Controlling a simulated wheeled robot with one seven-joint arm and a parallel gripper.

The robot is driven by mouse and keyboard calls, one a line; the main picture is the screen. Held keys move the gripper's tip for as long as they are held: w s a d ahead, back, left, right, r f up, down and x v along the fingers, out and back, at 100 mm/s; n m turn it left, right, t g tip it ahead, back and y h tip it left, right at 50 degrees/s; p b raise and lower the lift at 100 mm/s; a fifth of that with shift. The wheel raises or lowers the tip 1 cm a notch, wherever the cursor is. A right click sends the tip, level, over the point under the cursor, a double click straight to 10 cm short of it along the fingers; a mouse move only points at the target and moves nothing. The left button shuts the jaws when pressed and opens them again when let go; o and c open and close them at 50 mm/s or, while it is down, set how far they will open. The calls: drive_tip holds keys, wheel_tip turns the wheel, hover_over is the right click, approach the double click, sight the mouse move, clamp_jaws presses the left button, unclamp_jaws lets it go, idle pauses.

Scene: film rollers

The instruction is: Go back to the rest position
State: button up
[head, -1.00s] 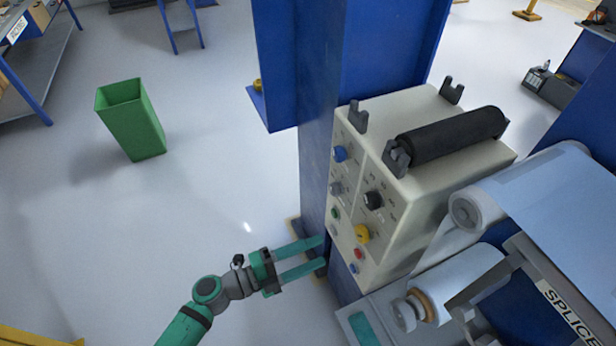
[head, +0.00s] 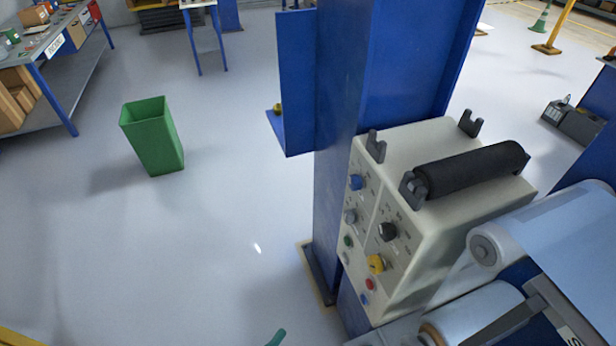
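Only a small teal tip of my gripper (head: 277,338) shows at the bottom edge of the head view. The rest of my arm and gripper is out of the picture, so its opening is hidden. The tip is apart from the cream control box (head: 400,180), below and left of it. The box carries knobs and buttons on its front, and a black roller (head: 472,170) lies on top of it.
A blue column (head: 335,180) stands directly left of the box. Film rolls (head: 545,225) are at the lower right. A green bin (head: 153,138) stands on open floor at the left. A workbench (head: 62,65) is at the upper left.

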drive_tip(key=s+d+r+n+y, duration=0.1)
drive_tip(key=s+d+n+y, duration=0.3)
drive_tip(key=s+n+y, duration=0.5)
drive_tip(key=n, duration=0.5)
drive_tip(key=shift+d+r+n+t, duration=0.25)
drive_tip(key=shift+n+t, duration=0.05)
drive_tip(key=shift+t, duration=0.1)
